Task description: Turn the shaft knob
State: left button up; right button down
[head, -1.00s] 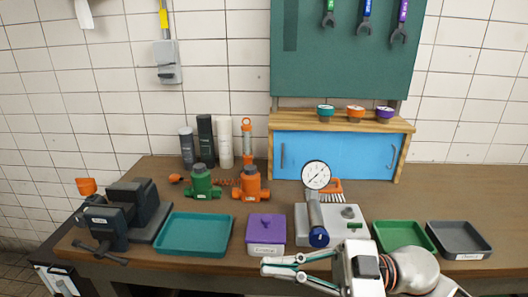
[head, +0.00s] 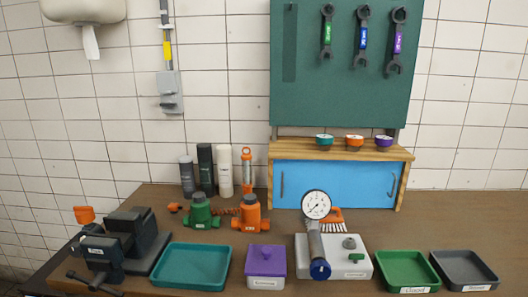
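A light grey test block (head: 346,268) stands at the front of the bench, right of centre. A grey cylinder (head: 315,242) on it ends in a round blue knob (head: 320,269) facing me. A white dial gauge (head: 316,204) sits at the far end of the cylinder. A small grey round knob (head: 349,243) and a green part (head: 356,258) are on the block's top. I cannot tell for certain which one is the shaft knob. Neither of my grippers shows in the head view.
A purple lidded box (head: 266,267) and a teal tray (head: 191,267) are left of the block. A green tray (head: 406,272) and a dark grey tray (head: 465,270) are right. A vise (head: 120,245) stands far left. Green (head: 201,212) and orange (head: 250,213) valve bodies stand behind.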

aim_at(74, 249)
jog(key=u, duration=1.35)
